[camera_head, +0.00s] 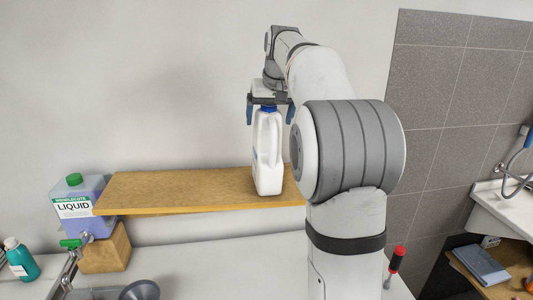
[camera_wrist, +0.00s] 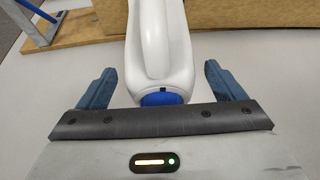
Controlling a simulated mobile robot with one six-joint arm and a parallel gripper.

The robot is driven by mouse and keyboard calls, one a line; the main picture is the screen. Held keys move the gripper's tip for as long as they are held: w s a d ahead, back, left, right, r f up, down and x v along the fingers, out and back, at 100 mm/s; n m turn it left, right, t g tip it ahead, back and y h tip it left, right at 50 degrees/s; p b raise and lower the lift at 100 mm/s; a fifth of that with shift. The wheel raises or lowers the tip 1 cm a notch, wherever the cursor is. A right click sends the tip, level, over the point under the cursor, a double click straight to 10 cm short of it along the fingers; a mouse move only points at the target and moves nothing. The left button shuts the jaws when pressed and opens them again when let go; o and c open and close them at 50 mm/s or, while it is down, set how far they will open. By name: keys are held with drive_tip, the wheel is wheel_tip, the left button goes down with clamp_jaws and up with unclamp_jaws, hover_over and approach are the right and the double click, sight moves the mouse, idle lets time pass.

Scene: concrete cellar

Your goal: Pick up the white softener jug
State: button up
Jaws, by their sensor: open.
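The white jug (camera_head: 267,160) with a blue cap stands upright on the wooden shelf (camera_head: 190,188), near the shelf's right part. It also shows in the wrist view (camera_wrist: 158,45), with its handle and blue cap toward me. My gripper (camera_head: 270,112) is above the jug's top, fingers pointing down. In the wrist view its two blue fingers (camera_wrist: 163,85) are apart, one on each side of the jug's cap end, with a visible gap on both sides. The gripper is open and holds nothing. My arm hides the shelf's right end in the head view.
A purple liquid container (camera_head: 75,207) with a green cap stands at the shelf's left end, by a wooden block (camera_head: 106,250). A teal bottle (camera_head: 20,260) is at the far left. A red-handled screwdriver (camera_head: 396,262) is at right. The wall rises close behind the shelf.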

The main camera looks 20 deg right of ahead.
drive_tip(key=shift+w+f, duration=0.1)
drive_tip(key=shift+f, duration=0.2)
drive_tip(key=shift+c, duration=0.3)
